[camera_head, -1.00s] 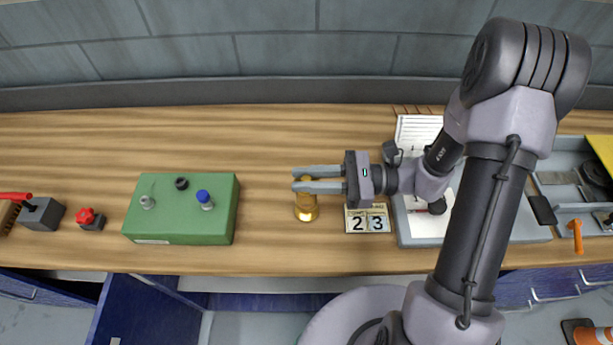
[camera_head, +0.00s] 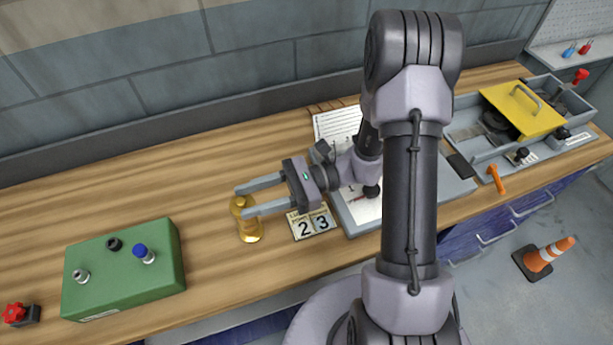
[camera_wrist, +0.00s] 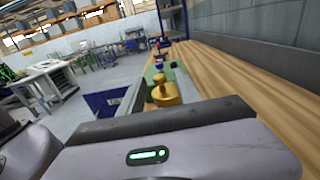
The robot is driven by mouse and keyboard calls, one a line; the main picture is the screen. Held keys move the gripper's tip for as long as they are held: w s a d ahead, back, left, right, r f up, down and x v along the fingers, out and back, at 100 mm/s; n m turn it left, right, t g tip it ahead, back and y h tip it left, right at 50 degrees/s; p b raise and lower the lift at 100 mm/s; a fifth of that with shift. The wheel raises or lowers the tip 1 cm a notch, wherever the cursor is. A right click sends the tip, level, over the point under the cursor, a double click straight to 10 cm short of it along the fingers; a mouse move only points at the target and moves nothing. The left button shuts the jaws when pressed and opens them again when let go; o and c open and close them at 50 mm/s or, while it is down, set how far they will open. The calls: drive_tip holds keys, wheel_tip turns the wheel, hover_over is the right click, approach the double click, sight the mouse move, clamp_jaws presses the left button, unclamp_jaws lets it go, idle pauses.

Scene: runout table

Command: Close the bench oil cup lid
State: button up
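The brass oil cup (camera_head: 251,231) stands on the wooden bench, with a narrower rounded top above a wider base. Whether its lid is open or shut is too small to tell. My gripper (camera_head: 238,201) reaches in from the right, its two fingers apart with the cup's top between or just below the tips. In the wrist view the cup (camera_wrist: 166,95) shows between the fingers, with a gap visible on its sides. I cannot tell whether either finger touches it.
A green block (camera_head: 125,273) with small fittings stands left of the cup. A card reading 23 (camera_head: 312,223) lies close to its right. Farther right are a grey tray (camera_head: 357,221) and a grey box with a yellow panel (camera_head: 523,107). Bare bench lies behind the cup.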

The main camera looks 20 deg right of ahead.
drive_tip(key=d+p, duration=0.2)
drive_tip(key=d, duration=1.3)
drive_tip(key=shift+s, duration=0.3)
